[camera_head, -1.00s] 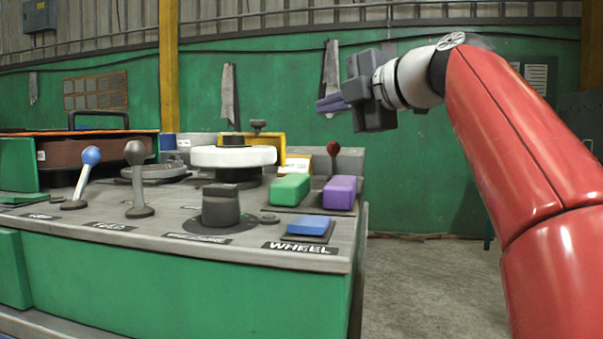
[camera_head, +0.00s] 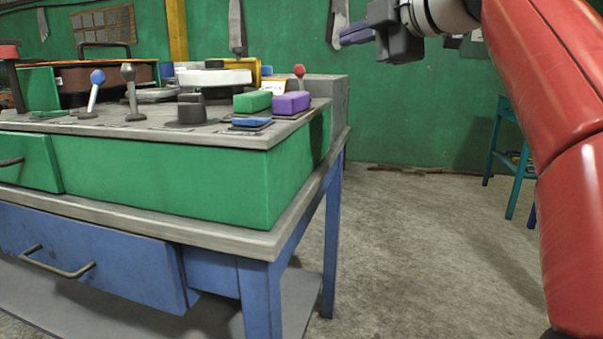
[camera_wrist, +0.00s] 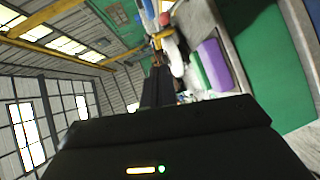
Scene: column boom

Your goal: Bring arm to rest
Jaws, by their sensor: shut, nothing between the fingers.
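My gripper (camera_head: 357,35) is at the top of the head view, right of and above the control bench, clear of everything on it. Its purple-grey fingers are together and hold nothing, pointing left. My red arm comes in from the right edge of that view. In the wrist view the dark fingers (camera_wrist: 157,85) lie close together in the middle, over a dark gripper body. The wrist view is tilted on its side, with bench, wall and roof behind the fingers.
The green console (camera_head: 190,180) on a blue table (camera_head: 262,295) fills the left. It carries a green block (camera_head: 252,101), a purple block (camera_head: 291,102), a blue pad (camera_head: 252,122), a white wheel (camera_head: 213,77) and levers. A teal stool (camera_head: 511,160) stands right. The floor between is clear.

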